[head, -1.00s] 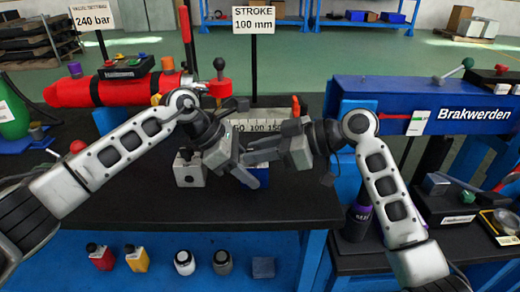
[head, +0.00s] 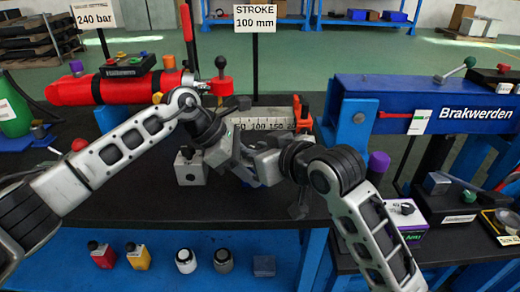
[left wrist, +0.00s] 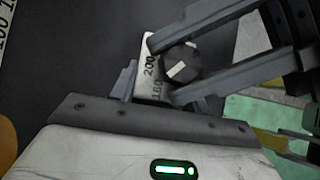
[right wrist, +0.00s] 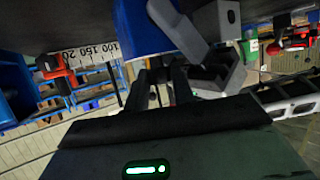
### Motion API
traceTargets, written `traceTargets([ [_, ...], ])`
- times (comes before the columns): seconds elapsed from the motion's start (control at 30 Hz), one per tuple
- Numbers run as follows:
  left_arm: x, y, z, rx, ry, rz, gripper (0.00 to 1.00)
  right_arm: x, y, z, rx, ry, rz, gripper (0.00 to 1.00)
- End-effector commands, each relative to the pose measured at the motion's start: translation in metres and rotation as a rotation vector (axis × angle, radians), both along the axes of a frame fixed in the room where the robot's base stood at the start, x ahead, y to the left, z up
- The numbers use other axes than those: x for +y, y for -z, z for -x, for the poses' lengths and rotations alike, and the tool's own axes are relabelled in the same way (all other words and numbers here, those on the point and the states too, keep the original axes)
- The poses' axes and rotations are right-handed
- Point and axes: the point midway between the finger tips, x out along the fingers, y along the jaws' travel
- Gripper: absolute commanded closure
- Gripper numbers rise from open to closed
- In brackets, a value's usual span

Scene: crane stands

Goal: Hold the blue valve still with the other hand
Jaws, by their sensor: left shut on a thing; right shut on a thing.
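The blue valve (right wrist: 140,28) shows as a blue block at the top of the right wrist view. In the head view it is mostly hidden behind my grippers. My right gripper (right wrist: 160,75) is shut with its dark fingers at the blue body; the exact contact is hard to see. My left gripper (left wrist: 165,70) is shut on a dark round knob (left wrist: 183,62) with a white mark, beside a pale scale reading 200 and 160. In the head view my left gripper (head: 238,160) and right gripper (head: 265,165) are close together.
A grey valve block (head: 190,168) stands just left of the grippers on the black bench (head: 130,200). A stroke ruler (head: 265,124) stands behind them. A red cylinder (head: 75,90) lies at back left, and a blue Brakwerden beam (head: 450,105) is at right.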

Motion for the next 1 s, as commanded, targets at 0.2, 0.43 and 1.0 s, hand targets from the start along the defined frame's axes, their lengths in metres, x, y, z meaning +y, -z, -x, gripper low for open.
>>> traceTargets([
  [0.2,-0.0005,-0.0003,0.0005,0.002,0.001,0.001,0.86,0.0049,0.0015,0.0025,0.007,0.17,-0.005,0.98],
  [0.43,-0.0006,-0.0004,0.0004,0.001,0.001,0.001,0.86,0.0058,0.0021,0.0025,0.008,0.3,-0.003,0.98],
  [1.0,-0.0008,-0.0008,0.0004,0.0,0.001,0.001,0.86,0.0051,0.0018,0.0024,0.005,0.388,0.0,0.98],
])
